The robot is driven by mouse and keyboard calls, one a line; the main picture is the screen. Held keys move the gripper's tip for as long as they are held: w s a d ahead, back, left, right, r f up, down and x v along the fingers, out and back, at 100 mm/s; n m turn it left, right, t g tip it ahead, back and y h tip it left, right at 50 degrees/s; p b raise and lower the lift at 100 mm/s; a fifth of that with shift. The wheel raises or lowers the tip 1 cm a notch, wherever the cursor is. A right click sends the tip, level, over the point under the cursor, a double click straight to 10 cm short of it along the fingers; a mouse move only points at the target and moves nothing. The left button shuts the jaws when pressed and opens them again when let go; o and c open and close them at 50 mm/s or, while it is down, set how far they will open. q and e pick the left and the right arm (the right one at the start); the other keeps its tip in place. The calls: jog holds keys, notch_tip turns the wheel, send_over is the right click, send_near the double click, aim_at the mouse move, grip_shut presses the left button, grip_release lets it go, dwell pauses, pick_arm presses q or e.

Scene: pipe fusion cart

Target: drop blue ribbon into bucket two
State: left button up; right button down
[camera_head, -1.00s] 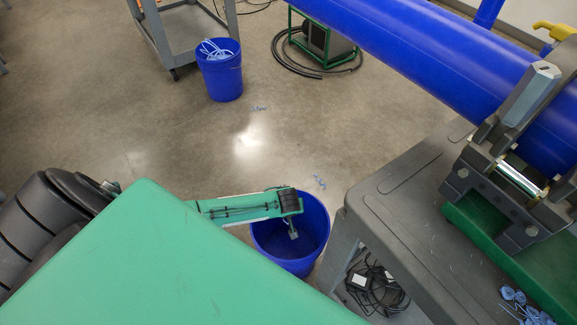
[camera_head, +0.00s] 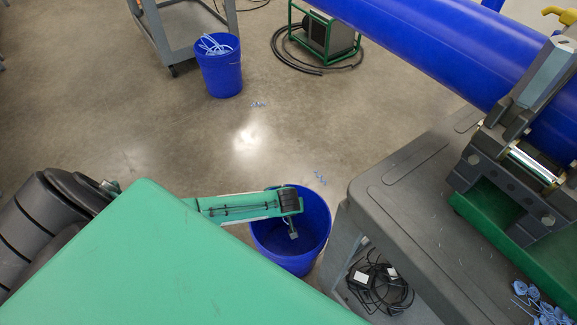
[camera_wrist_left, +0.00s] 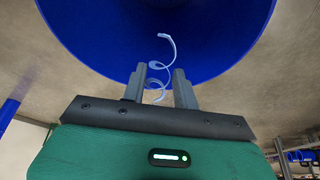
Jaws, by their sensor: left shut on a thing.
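My left gripper (camera_head: 292,233) reaches over the near blue bucket (camera_head: 318,240), its fingers pointing down into the bucket's opening. In the left wrist view the gripper (camera_wrist_left: 159,88) is shut on a curly light-blue ribbon (camera_wrist_left: 158,67), which hangs out past the fingertips. The bucket's blue interior (camera_wrist_left: 90,40) lies beyond the ribbon in that view. In the head view the ribbon is too small to make out clearly. A second blue bucket (camera_head: 222,78) stands farther back with pale ribbon curls (camera_head: 214,45) in it. My right gripper is not in view.
A grey cart (camera_head: 405,190) with a clamp (camera_head: 515,150) and a large blue pipe (camera_head: 440,60) stands close right of the near bucket. Ribbon curls (camera_head: 535,305) lie on it. Ribbon scraps (camera_head: 319,178) lie on the floor. Black cables (camera_head: 380,288) sit on the cart's lower shelf.

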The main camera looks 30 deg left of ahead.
pick_arm(q)
jog(key=o, duration=1)
jog(key=shift+s+d+r, duration=0.15)
jog(key=shift+r, duration=0.4)
jog(key=p+v, duration=0.3)
jog(key=v, duration=0.9)
jog(key=shift+r, duration=0.3)
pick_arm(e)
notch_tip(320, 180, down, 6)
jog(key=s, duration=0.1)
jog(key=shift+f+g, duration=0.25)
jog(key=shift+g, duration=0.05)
pick_arm(q)
jog(key=shift+s+d, duration=0.1)
jog(key=shift+d, duration=0.05)
